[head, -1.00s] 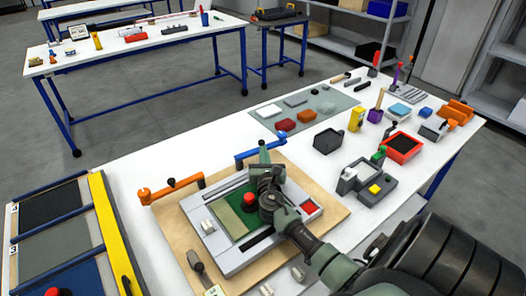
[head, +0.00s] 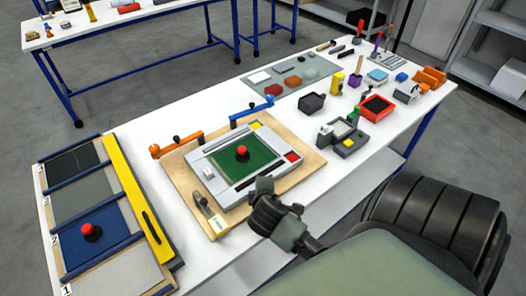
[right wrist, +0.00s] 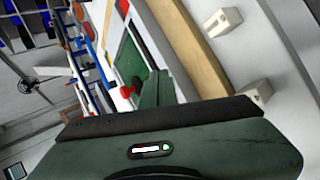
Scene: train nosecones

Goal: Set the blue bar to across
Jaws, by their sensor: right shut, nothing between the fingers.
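The blue bar (head: 250,113) is at the far edge of the wooden board in the head view. It lies roughly along that edge, with a small black knob near its middle. An orange bar (head: 180,146) lies to its left along the same edge. A grey frame (head: 203,165) with a green panel and a red knob (head: 242,152) sits on the board. My right gripper (head: 264,186) is shut and empty near the frame's front edge, apart from the blue bar. My left gripper is out of view.
A rack with coloured panels and a yellow bar (head: 136,200) stands at the left. A labelled tool (head: 210,217) lies at the board's front left. A grey device (head: 342,137), a black bin (head: 311,103) and a red tray (head: 377,107) stand to the right.

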